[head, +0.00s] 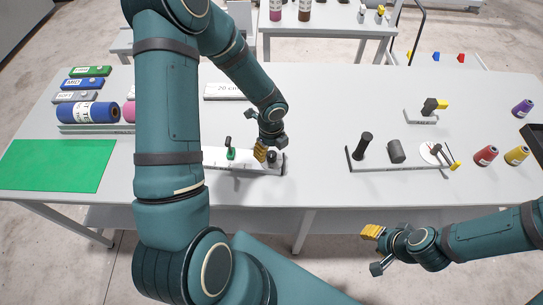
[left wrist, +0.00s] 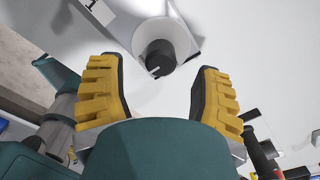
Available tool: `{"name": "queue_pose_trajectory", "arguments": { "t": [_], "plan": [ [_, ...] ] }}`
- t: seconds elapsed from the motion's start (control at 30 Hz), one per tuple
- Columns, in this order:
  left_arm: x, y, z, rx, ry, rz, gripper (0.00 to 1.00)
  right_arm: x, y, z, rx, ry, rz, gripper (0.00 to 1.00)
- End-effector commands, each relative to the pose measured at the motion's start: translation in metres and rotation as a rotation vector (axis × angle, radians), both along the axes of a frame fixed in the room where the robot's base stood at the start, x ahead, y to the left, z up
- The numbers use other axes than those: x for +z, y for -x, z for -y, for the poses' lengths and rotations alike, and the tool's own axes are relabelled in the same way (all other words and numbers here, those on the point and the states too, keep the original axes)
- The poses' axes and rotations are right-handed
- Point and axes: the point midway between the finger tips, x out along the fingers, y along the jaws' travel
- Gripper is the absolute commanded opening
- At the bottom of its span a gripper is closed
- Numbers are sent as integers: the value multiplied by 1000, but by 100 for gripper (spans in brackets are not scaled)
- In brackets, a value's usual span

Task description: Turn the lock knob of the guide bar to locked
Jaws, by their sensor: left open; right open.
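The guide bar (head: 245,168) is a long pale bar near the front middle of the table; its left part is hidden behind my left arm. A green piece with a dark handle (head: 231,153) stands on it. The dark lock knob (head: 272,157) is at the bar's right end. In the left wrist view the knob (left wrist: 158,54) is a black cylinder with a short white mark, on a pale round base. My left gripper (head: 268,148) is open at the knob, which shows beyond and between the fingers (left wrist: 160,95). My right gripper (head: 374,250) is open and empty before the table's front edge.
A second fixture (head: 385,168) with dark cylinders and a dial stands to the right. A green mat (head: 58,165) and a blue roll (head: 87,112) lie left. The table between bar and fixture is clear.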

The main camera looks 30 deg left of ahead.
Motion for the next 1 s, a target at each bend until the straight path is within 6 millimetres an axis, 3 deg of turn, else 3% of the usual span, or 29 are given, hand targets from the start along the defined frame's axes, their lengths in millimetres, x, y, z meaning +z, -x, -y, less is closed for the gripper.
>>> {"name": "queue_pose_trajectory", "arguments": {
  "t": [0.1, 0.3, 0.67, 0.83, 0.87, 1.0],
  "plan": [
    [-20, 0, 0, -2, 0, -1, 65, -4, 0, 0, -1, 0, 0, 40],
    [-36, 0, 0, 0, 0, 0, 65, -7, 0, 0, -1, 0, 1, 40],
    [-38, 0, 0, 1, 0, 1, 63, -7, 0, 0, -1, 0, 1, 40],
    [-38, 0, 0, 1, 0, 1, 4, -7, 0, 0, -1, 0, 1, 40],
    [-38, 0, 0, 1, 0, 1, 0, -7, 0, 0, -1, 0, 1, 40],
    [-38, 0, 0, 2, 0, 1, 0, -7, 0, 0, -1, 0, 1, 40]
  ]
}}
